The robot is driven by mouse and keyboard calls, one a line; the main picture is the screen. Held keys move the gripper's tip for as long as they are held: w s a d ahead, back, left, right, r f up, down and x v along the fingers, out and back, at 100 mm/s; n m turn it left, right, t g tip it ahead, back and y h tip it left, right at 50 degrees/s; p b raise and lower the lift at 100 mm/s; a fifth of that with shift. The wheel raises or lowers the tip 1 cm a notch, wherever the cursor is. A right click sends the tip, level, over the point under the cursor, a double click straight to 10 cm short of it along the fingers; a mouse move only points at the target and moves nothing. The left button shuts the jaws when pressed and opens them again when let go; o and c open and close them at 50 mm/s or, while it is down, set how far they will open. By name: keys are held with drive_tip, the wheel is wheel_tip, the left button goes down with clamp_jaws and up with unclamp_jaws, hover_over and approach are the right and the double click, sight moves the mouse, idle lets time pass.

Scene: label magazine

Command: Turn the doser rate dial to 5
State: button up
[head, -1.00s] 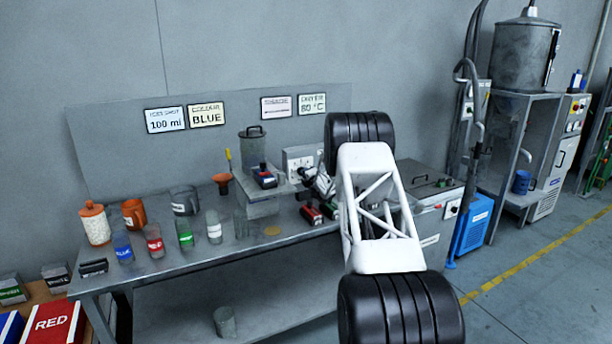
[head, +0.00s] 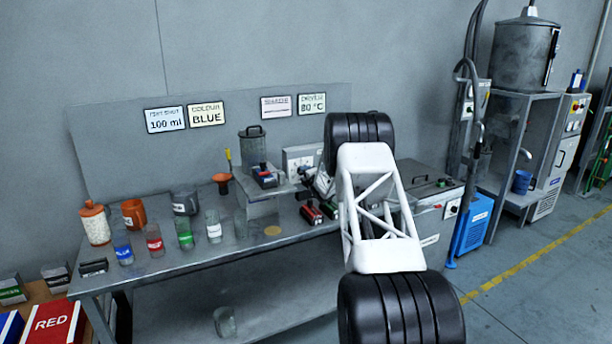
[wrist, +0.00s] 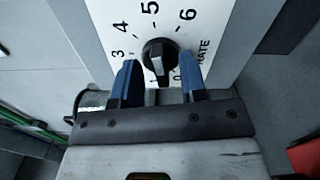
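The doser rate dial (wrist: 159,58) is a round black knob with a white mark, on a white scale plate (wrist: 215,30). The numbers 3, 4, 5 and 6 read clearly around it in the wrist view. The white mark is on the knob's lower side, facing my gripper and away from the 5. My gripper (wrist: 160,62) is open, with one blue finger to the left and one to the right of the knob, and gaps seem to show. In the head view my gripper (head: 322,184) is at the white doser box (head: 298,156), where my arm hides the dial.
The bench (head: 165,262) holds several cups, jars and an orange funnel (head: 222,182) left of my gripper. A grey machine (head: 430,178) stands to the right. A red thing (wrist: 305,155) shows at the wrist view's lower right.

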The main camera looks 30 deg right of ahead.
drive_tip(key=shift+s, duration=0.2)
drive_tip(key=s, duration=0.7)
drive_tip(key=shift+s, duration=0.2)
idle(0.3)
idle(0.5)
